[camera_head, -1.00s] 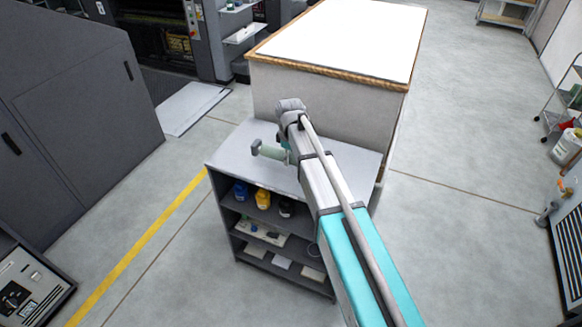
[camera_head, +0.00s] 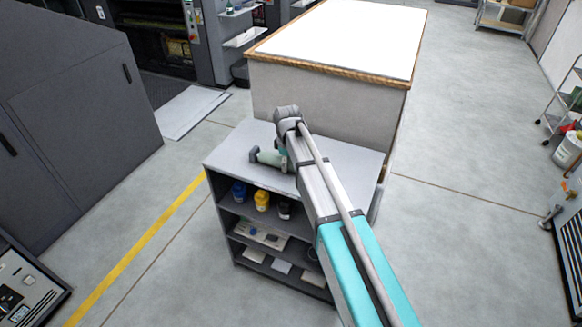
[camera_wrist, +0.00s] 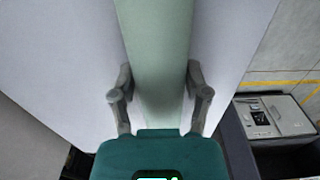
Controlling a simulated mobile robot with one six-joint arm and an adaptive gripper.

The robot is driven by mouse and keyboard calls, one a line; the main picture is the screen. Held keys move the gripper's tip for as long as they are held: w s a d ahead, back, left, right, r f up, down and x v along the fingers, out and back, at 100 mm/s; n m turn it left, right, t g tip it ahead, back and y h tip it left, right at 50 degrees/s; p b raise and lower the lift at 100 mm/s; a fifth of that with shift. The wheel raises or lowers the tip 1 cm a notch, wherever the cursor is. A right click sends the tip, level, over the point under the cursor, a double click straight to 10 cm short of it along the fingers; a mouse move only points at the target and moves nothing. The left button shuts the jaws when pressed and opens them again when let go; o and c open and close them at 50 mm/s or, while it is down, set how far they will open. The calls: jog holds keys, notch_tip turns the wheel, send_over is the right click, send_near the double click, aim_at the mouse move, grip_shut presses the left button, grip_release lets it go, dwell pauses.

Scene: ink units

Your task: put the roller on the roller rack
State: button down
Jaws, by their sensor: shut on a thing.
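The roller (camera_head: 269,158) is a pale green cylinder with a grey end piece, at the top of the grey shelf unit (camera_head: 235,151). In the wrist view the roller (camera_wrist: 158,45) runs up the middle of the picture, between the two grey fingers. My gripper (camera_wrist: 160,80) is shut on it, one finger on each side. In the head view my arm hides most of the gripper and the roller's right end. I cannot tell whether the roller touches the shelf top. I cannot make out a roller rack in either view.
Blue, yellow and black ink containers (camera_head: 262,200) stand on the unit's upper shelf. A large white-topped block (camera_head: 345,40) stands just behind. A dark grey cabinet (camera_head: 85,120) is at left, a wire trolley (camera_head: 565,105) at right. The floor right of the unit is clear.

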jog(key=shift+f, duration=0.15)
jog(key=shift+c, duration=0.3)
grip_release()
dwell(0.3)
notch_tip(320, 180, up, 12)
jog(key=p, duration=1.2)
jog(key=shift+r, duration=0.2)
dwell(0.6)
